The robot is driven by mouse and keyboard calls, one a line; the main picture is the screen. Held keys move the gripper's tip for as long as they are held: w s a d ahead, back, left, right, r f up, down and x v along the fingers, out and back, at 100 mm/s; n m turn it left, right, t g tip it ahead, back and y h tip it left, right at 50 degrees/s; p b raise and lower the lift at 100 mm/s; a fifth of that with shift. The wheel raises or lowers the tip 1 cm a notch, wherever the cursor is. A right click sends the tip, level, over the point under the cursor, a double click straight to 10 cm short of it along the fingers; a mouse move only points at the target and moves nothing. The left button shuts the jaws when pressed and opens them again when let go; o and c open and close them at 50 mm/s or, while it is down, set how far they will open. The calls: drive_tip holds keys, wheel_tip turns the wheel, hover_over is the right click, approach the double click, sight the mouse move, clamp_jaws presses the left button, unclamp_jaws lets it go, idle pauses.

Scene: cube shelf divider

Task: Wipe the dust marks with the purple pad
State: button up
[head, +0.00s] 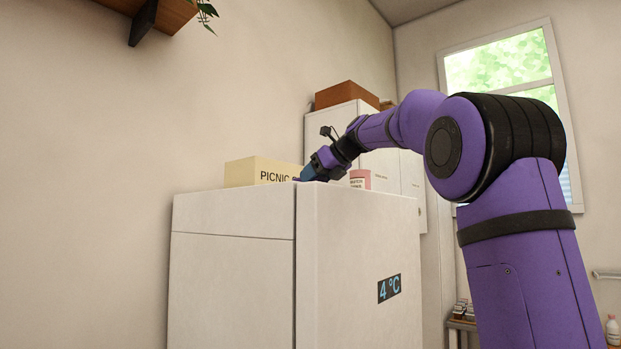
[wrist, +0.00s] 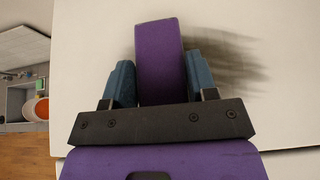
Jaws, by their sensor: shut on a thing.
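The purple pad (wrist: 160,62) is held between the two blue-grey fingers of my gripper (wrist: 160,85) in the wrist view. Its far end lies over the pale top of the fridge. A dark, streaky dust mark (wrist: 232,66) shows on that surface just right of the pad and the right finger. In the head view my gripper (head: 308,174) is low at the top of the white fridge (head: 235,207), and only a small bit of the pad shows there. I cannot tell whether the pad touches the surface.
A cream box marked PICNIC (head: 240,172) stands on the fridge left of my gripper. A pink and white tin (head: 360,179) stands to its right. A white cabinet with a brown box (head: 347,94) on it is behind. The fridge top's left edge shows in the wrist view.

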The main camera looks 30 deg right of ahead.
sight(324, 177)
drive_tip(key=shift+s+d, duration=0.1)
drive_tip(key=shift+s, duration=0.05)
drive_tip(key=shift+s+d, duration=0.3)
drive_tip(key=shift+s, duration=0.6)
drive_tip(key=shift+s+d, duration=0.3)
drive_tip(key=shift+s, duration=0.55)
drive_tip(key=shift+r, duration=0.1)
drive_tip(key=shift+r, duration=0.5)
drive_tip(key=shift+s+d, duration=0.55)
drive_tip(key=shift+s, duration=1)
drive_tip(key=shift+s+d, duration=0.6)
drive_tip(key=shift+s, duration=1)
drive_tip(key=shift+s+d, duration=0.55)
drive_tip(key=shift+s, duration=1)
drive_tip(key=shift+w, duration=0.1)
